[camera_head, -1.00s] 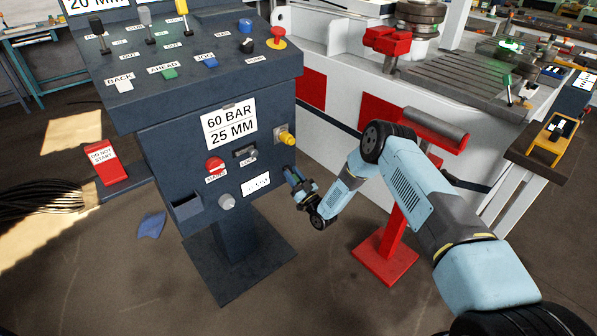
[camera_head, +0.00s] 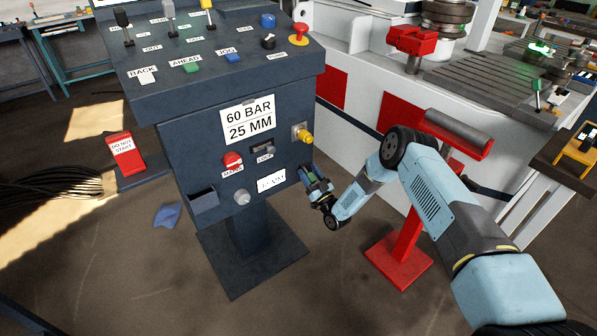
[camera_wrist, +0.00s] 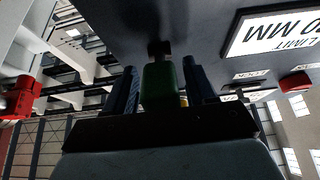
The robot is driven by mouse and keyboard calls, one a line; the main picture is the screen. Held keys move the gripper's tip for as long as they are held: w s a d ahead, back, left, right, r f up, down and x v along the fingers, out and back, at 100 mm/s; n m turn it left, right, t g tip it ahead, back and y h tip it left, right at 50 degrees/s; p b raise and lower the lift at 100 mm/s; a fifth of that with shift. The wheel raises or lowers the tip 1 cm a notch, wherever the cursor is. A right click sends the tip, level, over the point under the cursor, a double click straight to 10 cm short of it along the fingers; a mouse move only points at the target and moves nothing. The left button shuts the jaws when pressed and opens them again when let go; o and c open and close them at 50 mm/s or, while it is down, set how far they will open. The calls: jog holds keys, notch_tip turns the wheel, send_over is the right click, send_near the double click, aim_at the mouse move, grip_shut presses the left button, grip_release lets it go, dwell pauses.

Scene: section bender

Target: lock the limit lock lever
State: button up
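A green lever handle (camera_wrist: 160,85) on a dark mount sticks out from the panel in the wrist view, beside the upside-down sign reading LIMIT and MM (camera_wrist: 275,35). I take it for the limit lock lever. My gripper (camera_wrist: 163,92) has one dark finger on each side of the handle, with narrow gaps showing, so it looks open around it. In the head view my gripper (camera_head: 313,182) is at the lower right edge of the dark control cabinet (camera_head: 220,160), next to the limit sign (camera_head: 271,181), and mostly hides the lever.
A yellow knob (camera_head: 303,134) is above my gripper, with a red switch (camera_head: 232,160) and grey knob (camera_head: 241,197) to its left. The floor between the cabinet and stand is clear.

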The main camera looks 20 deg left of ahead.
jog(key=v, duration=1.4)
jog(key=shift+a, duration=0.15)
